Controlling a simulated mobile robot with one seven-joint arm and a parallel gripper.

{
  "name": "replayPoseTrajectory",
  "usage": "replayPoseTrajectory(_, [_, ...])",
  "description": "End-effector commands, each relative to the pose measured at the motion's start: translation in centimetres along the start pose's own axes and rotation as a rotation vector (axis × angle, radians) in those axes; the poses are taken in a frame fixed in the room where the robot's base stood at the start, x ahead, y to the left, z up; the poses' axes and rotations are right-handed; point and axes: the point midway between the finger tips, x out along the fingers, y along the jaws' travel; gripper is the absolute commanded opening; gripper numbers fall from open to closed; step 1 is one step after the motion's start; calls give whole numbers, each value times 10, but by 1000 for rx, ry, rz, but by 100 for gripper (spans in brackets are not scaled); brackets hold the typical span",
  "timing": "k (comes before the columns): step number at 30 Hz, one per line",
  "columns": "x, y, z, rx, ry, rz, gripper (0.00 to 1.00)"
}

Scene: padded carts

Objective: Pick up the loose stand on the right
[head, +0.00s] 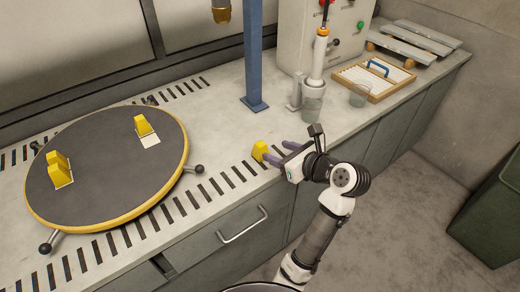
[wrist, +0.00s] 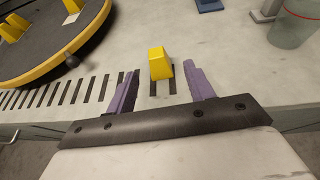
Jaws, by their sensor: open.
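The loose stand is a small yellow wedge-shaped block (head: 260,150) on the slotted front part of the counter, right of the round turntable. In the wrist view the yellow stand (wrist: 160,64) sits upright just beyond and between my fingertips. My gripper (head: 273,151) is open, with its two purple fingers spread and reaching toward the stand from the right. In the wrist view my gripper (wrist: 160,78) has the stand roughly centred, with a gap on each side. Nothing is held.
The dark turntable (head: 105,185) with yellow rim carries more yellow stands (head: 60,170) (head: 143,126) and has black knobs. A blue post (head: 254,60) rises behind. A glass beaker (head: 312,104), a wooden tray (head: 372,82) and grey slatted racks (head: 412,42) stand right. Drawers (head: 240,225) lie below the counter edge.

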Motion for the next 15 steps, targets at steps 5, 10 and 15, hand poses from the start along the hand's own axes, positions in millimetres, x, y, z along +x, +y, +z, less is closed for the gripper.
replayPoseTrajectory(5, [32,1,0,1,2,3,53])
replayPoseTrajectory(10, [45,1,0,-1,2,0,53])
replayPoseTrajectory(15, [63,5,4,-2,2,3,53])
